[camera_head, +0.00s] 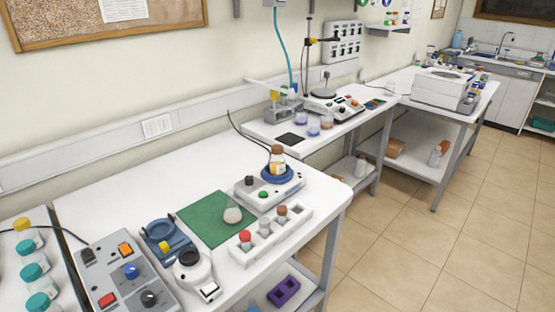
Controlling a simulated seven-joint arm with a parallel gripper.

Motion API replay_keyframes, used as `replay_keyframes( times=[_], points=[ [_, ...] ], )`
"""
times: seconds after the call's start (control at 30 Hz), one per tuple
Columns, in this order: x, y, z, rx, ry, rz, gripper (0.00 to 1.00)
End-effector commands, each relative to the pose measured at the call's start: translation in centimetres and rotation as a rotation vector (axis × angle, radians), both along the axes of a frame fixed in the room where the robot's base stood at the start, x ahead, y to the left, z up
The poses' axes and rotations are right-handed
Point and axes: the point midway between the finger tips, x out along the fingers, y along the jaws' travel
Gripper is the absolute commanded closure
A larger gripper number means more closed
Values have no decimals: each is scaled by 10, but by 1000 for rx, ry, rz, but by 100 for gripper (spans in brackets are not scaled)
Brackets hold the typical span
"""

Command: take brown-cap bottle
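A bottle with a brown cap (277,161) and an orange-yellow label stands upright on the round blue top of a white stirrer-like device (246,191) near the right end of the near bench. A smaller brown-capped vessel (282,214) sits in a white rack (300,221) in front of that device. The rack also holds a red-capped vessel (245,239) at its left end. The lower parts of the vessels in the rack are partly hidden. My gripper is not in view.
A blue device (165,238) and a control box (125,275) stand further left. Teal-capped bottles (33,272) line the left edge. The bench's back left is clear.

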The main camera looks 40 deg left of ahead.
Motion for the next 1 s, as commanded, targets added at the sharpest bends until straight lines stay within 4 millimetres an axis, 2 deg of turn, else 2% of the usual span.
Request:
replay_keyframes(
  times=[0.23, 0.7, 0.9, 1.0],
  points=[
    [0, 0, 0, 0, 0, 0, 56],
    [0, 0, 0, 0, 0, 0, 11],
    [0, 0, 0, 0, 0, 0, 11],
    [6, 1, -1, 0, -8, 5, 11]
  ],
)
